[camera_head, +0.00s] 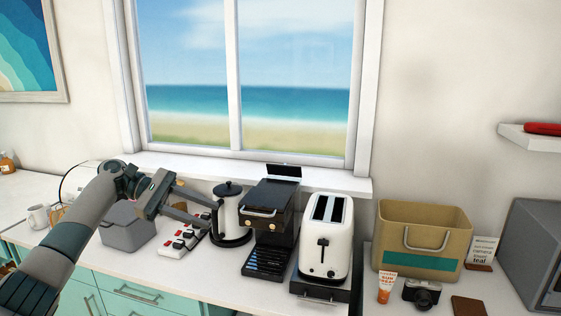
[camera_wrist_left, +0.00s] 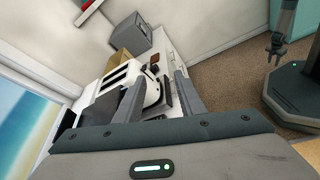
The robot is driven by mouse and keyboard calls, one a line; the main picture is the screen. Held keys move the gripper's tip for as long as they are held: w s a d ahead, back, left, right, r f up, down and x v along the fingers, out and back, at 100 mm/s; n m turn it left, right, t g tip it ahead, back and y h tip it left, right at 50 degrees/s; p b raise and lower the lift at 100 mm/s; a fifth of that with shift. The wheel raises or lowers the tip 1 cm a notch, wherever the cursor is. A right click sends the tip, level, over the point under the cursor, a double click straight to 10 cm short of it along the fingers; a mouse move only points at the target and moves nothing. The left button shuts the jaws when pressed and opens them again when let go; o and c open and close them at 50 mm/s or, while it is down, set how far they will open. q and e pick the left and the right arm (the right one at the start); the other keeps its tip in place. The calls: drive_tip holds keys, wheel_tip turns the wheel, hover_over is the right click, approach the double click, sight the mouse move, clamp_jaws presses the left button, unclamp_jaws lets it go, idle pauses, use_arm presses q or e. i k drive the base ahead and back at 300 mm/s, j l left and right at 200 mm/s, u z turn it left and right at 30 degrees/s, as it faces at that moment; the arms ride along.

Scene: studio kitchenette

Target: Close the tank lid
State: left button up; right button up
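The coffee machine (camera_head: 271,205) is black and stands on the counter between the kettle and the toaster. A dark flat panel, which looks like its tank lid (camera_head: 284,171), stands raised at the machine's back by the window sill. The tank below it is hidden. My left gripper (camera_head: 208,209) is left of the machine, in front of the kettle, apart from the lid. In the left wrist view its two fingers (camera_wrist_left: 158,96) are spread with nothing held between them. My right gripper (camera_wrist_left: 273,47) hangs far off at the upper right of that view, too small to read.
The kettle (camera_head: 230,214) and a power strip (camera_head: 180,240) stand close to my left gripper. A grey box (camera_head: 127,226) is behind my arm. The white toaster (camera_head: 326,236) stands right of the machine, then a tan bin (camera_head: 424,225). The window sill (camera_head: 330,180) runs behind.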

sight(285, 169)
drive_tip(key=i, duration=1.55)
